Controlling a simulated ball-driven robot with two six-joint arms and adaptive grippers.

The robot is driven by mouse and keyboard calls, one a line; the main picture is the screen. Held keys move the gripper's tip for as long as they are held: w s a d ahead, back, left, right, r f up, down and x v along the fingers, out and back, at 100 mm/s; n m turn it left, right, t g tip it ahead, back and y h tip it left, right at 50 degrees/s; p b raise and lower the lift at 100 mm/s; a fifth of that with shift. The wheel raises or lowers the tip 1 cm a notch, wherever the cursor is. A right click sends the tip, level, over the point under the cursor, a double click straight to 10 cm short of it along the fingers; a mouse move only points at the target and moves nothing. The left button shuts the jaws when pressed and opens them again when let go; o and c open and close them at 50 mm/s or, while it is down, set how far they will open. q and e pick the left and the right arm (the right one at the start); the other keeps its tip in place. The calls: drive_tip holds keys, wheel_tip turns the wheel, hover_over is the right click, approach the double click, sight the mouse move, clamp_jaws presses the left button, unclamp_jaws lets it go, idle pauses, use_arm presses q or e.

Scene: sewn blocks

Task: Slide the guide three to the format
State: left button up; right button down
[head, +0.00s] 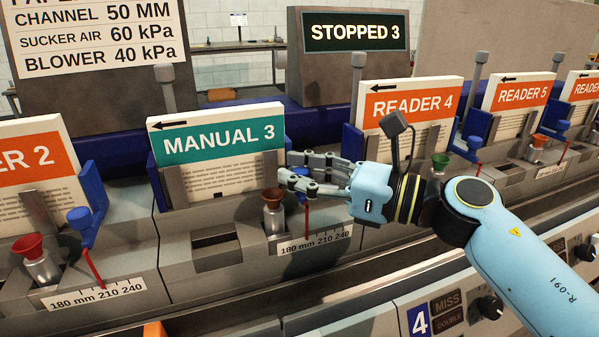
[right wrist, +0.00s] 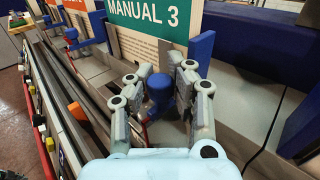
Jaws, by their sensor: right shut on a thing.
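Guide three is a blue block, seen in the right wrist view (right wrist: 159,90) between the fingers of my right gripper (right wrist: 158,82). In the head view my right gripper (head: 302,172) is shut on it from the right and hides most of it. Its thin red pointer (head: 307,217) hangs below the fingers over the white scale (head: 316,241), marked 180 mm, 210 and 240. The pointer's foot is near the scale, left of 210. The teal MANUAL 3 card (head: 219,145) stands just left of the gripper. My left gripper is not in view.
A grey bottle with a brown funnel top (head: 273,212) stands close left of the fingers. The READER 2 guide (head: 82,225) and READER 4 card (head: 410,103) flank this station. A display (head: 355,31) reads STOPPED 3. A sign (head: 97,36) lists CHANNEL 50 MM.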

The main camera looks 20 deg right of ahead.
drive_tip(key=shift+f, duration=0.15)
idle(0.5)
drive_tip(key=shift+f, duration=0.1)
drive_tip(key=c, duration=1.2)
unclamp_jaws()
drive_tip(key=shift+s+d+r, duration=0.2)
drive_tip(key=shift+s, duration=0.05)
drive_tip(key=shift+c, duration=0.2)
drive_tip(key=shift+o, duration=0.7)
drive_tip(key=shift+w, duration=0.15)
drive_tip(key=v, duration=1.2)
